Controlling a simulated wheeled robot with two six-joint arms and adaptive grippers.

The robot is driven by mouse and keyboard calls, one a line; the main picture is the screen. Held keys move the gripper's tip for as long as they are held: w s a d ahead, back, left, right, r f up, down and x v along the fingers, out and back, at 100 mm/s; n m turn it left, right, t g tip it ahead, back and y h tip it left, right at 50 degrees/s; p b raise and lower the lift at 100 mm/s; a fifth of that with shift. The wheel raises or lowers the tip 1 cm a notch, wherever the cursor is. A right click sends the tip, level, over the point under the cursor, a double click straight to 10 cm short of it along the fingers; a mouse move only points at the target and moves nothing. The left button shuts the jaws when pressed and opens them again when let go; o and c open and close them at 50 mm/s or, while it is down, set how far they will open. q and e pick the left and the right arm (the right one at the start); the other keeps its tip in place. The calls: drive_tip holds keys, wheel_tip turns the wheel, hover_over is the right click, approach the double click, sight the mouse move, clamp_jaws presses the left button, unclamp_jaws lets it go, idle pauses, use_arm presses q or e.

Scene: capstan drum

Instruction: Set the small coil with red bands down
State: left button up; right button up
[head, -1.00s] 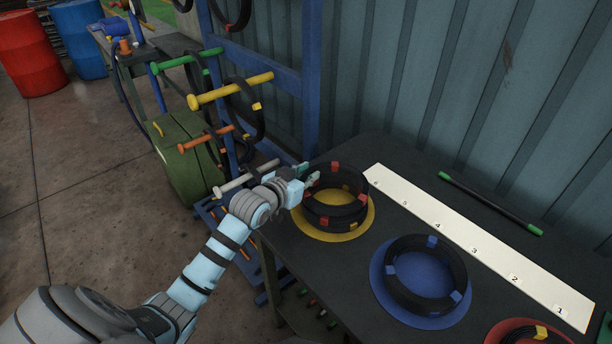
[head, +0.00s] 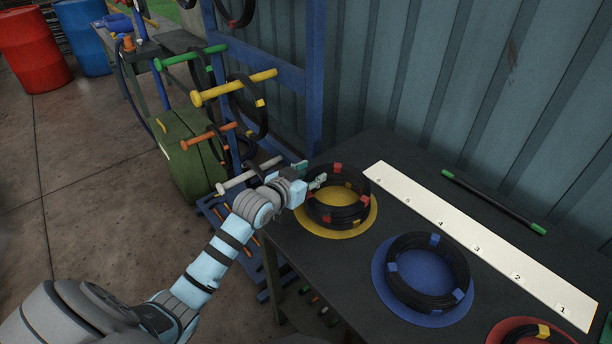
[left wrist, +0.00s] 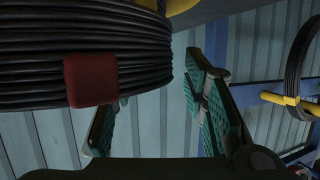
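The small coil with red bands (head: 349,176) is black and sits on top of another black coil with a yellow band (head: 341,219). Both rest on the round yellow pad (head: 313,227) at the table's back left. My left gripper (head: 314,174) is at the coil's left side. In the left wrist view the fingers (left wrist: 155,115) stand apart with only wall showing between them. The red-banded coil (left wrist: 40,70) fills the upper left there, partly over one finger. My right gripper is not in view.
A blue pad (head: 381,285) holds a coil with blue bands (head: 403,285); a red pad (head: 493,333) lies at lower right. A white numbered strip (head: 460,232) and a green-ended rod (head: 492,201) lie behind. A blue rack with coloured pegs (head: 235,87) stands at left.

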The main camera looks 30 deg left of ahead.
use_arm(q)
drive_tip(key=shift+r, duration=0.4)
drive_tip(key=p+v, duration=0.3)
drive_tip(key=v, duration=0.9)
drive_tip(key=shift+r, duration=0.25)
drive_tip(key=shift+a, duration=0.1)
